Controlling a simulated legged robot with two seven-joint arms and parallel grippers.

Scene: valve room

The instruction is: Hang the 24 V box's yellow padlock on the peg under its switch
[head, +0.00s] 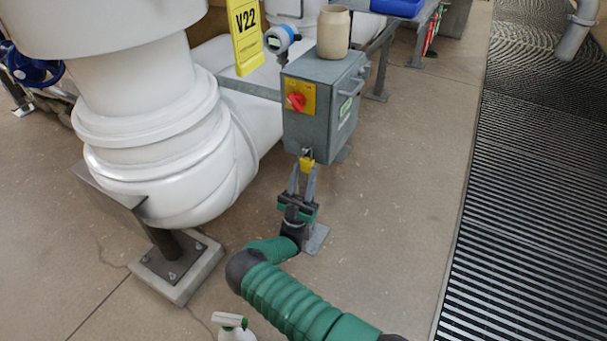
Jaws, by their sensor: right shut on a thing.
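A grey switch box (318,113) with a red rotary switch (296,102) on a yellow plate stands in the middle of the head view. The small yellow padlock (307,164) is just below the box's front face, under the switch. My right gripper (307,172) points up from below and is shut on the padlock. The padlock's shackle reaches up to the box's lower edge. The peg is too small and hidden to make out, so I cannot tell whether the shackle is around it. My left gripper is not in view.
A beige jar (333,32) stands on top of the box. A large white pipe (165,130) is close on the left, with a yellow V22 tag (246,35). Floor right of the box is clear up to a grating (535,200).

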